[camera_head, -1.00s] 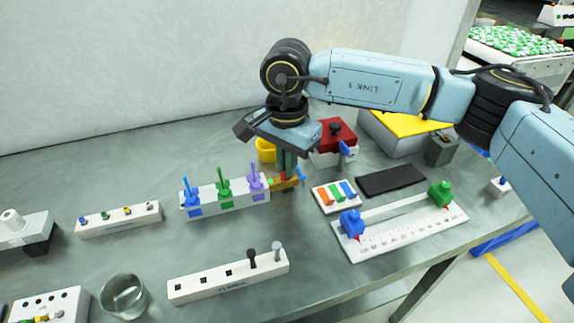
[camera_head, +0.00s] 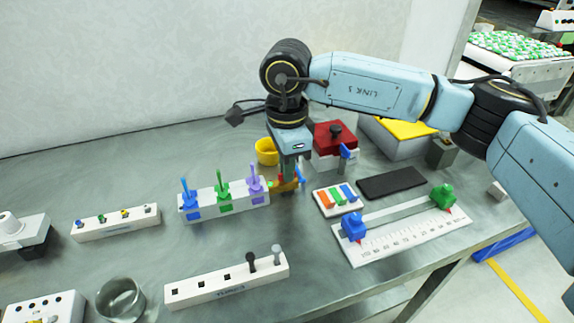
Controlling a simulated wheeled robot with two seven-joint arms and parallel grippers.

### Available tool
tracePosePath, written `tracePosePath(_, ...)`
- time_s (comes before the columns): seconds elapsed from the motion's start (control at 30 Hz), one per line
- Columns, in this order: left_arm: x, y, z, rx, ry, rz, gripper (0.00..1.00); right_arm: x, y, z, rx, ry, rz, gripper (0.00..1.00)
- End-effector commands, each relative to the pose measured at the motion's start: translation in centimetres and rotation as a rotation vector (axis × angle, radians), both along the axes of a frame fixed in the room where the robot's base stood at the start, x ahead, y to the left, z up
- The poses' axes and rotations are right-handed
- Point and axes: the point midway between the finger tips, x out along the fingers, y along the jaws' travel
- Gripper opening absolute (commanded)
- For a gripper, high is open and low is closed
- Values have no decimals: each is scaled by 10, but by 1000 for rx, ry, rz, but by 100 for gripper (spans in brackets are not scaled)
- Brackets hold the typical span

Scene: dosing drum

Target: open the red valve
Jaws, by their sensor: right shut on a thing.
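A small brass-orange fitting (camera_head: 290,186) stands on the grey bench near the middle, with bits of red, green and blue on it. The red valve (camera_head: 277,179) shows as a small red part at the fitting, mostly covered by my gripper. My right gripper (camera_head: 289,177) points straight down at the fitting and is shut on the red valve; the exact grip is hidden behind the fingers. A blue handle (camera_head: 300,175) shows just right of the fingers. My left gripper is not in view.
A rack (camera_head: 240,203) with blue, green and purple handles stands close on the left. A yellow cup (camera_head: 265,152) and a red-topped box (camera_head: 335,139) stand behind. A slider scale (camera_head: 400,238) lies to the right. Bare bench lies in front of the fitting.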

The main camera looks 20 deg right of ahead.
Motion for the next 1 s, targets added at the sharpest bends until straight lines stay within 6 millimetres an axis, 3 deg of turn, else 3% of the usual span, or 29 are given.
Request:
tracePosePath(0.4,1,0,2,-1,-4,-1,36,1,0,1,0,-3,-10,0)
tracePosePath(0.5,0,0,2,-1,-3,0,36,1,0,1,0,-2,-9,17)
tracePosePath(0.6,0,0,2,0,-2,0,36,1,0,1,0,-2,-8,27)
tracePosePath(0.87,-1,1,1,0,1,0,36,0,0,1,0,-1,-7,27)
tracePosePath(1.0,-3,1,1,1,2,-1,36,1,0,13,0,-3,-7,27)
